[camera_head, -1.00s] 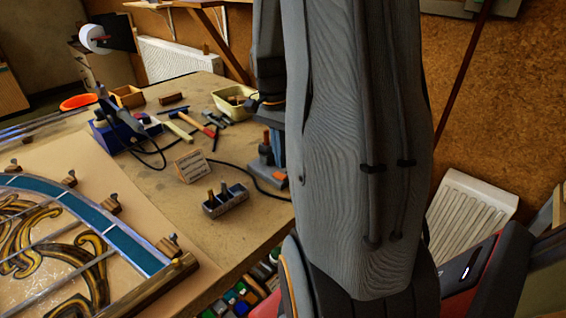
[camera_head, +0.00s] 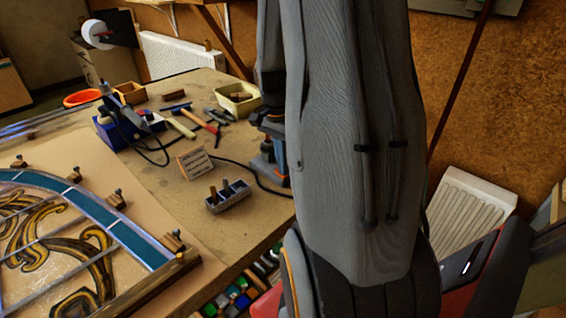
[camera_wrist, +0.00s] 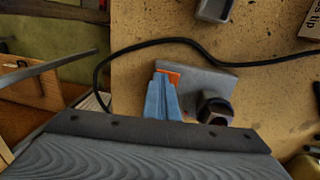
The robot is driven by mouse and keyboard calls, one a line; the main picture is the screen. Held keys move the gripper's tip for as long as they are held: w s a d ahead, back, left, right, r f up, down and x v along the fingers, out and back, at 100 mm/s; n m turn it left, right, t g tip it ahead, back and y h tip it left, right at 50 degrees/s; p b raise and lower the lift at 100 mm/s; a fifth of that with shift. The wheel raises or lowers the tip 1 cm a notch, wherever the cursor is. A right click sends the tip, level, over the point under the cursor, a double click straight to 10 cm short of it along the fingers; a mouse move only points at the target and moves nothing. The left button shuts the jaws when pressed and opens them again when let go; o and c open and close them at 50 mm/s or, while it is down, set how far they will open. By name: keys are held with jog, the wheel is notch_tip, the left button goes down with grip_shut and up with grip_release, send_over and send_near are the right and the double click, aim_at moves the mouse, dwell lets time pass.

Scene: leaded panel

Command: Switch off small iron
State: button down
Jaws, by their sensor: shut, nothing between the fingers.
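A grey box (camera_wrist: 205,78) with an orange switch-like patch (camera_wrist: 170,76) and a dark round holder (camera_wrist: 214,105) lies on the table in the wrist view. A black cord runs beside it. In the head view the box (camera_head: 266,173) is mostly hidden by my arm at the table's right edge. My gripper (camera_wrist: 163,78) has its blue fingers together and empty, with the tips over or against the orange patch. I cannot tell contact or the patch's setting. A blue soldering station (camera_head: 122,130) with an iron stands farther left on the table.
A lettered card (camera_head: 195,162) and a grey block with wooden-handled pieces (camera_head: 228,197) stand left of the box. A leaded panel (camera_head: 60,240) fills the front left. Tools and a cream tray (camera_head: 238,98) lie behind. My arm hides the right side.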

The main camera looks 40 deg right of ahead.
jog(key=shift+s+a+f, duration=0.15)
jog(key=shift+s+f, duration=0.25)
jog(key=shift+f, duration=0.1)
jog(key=shift+w+r, duration=0.15)
jog(key=shift+w, duration=0.45)
jog(key=shift+w+r, duration=0.15)
jog(key=shift+w+r+p, duration=0.4)
jog(key=shift+w+p, duration=0.1)
jog(key=shift+p, duration=0.15)
jog(key=r+p, duration=0.1)
jog(key=r, duration=0.1)
jog(key=s+r+p, duration=0.1)
jog(key=shift+r+p, duration=0.4)
notch_tip(320, 180, up, 10)
jog(key=b, duration=0.3)
jog(key=shift+w, duration=0.25)
jog(key=shift+f, duration=0.1)
